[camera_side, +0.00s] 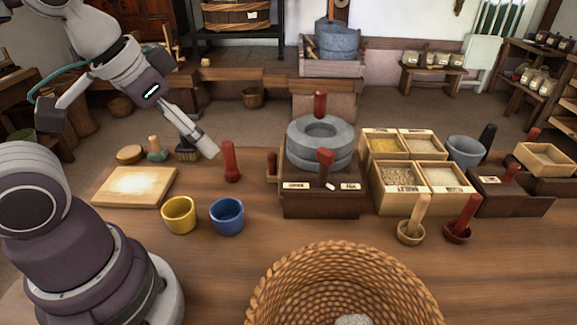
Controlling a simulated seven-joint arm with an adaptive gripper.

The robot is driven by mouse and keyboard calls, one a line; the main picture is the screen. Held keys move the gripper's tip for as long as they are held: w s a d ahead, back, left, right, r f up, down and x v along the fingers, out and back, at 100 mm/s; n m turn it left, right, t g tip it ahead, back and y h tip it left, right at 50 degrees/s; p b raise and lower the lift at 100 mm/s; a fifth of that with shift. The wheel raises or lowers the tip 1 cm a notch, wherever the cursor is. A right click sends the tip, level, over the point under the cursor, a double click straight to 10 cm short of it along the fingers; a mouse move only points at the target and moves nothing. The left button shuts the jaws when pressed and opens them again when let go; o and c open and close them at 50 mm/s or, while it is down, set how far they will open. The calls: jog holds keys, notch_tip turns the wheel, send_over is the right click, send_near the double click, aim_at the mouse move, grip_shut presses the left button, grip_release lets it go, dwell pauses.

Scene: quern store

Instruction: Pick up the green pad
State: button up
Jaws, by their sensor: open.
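The green pad (157,155) has a dark green base and a pale wooden knob on top. It stands at the far left of the wooden table, behind the pale board. My gripper (208,148) is open and empty, pointing down and to the right. In the picture its tip is right of the green pad, beside the dark brush and close to the red peg. The fingers are seen nearly edge-on, so the gap between them is hard to make out. How far the tip is from the brush or the peg in depth I cannot tell.
A round wooden block (129,154) and a dark brush (187,151) flank the pad. A pale board (137,187), red peg (231,163), yellow cup (179,214) and blue cup (227,216) are near. The quern (320,143) and a wicker basket (285,270) stand farther right.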

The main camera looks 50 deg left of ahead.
jog(key=w+a+m, duration=0.3)
jog(key=w+a, duration=0.1)
jog(key=a, duration=0.1)
jog(key=m+g+y, duration=0.5)
jog(key=m+g, duration=0.1)
jog(key=m, duration=0.9)
send_near(153, 138)
jog(key=f, duration=0.2)
jog(key=shift+h, duration=0.3)
jog(key=x, duration=0.3)
jog(key=a+x, duration=0.1)
jog(key=x, duration=0.6)
jog(key=shift+a+r, duration=0.15)
jog(key=shift+r, duration=0.15)
grip_shut()
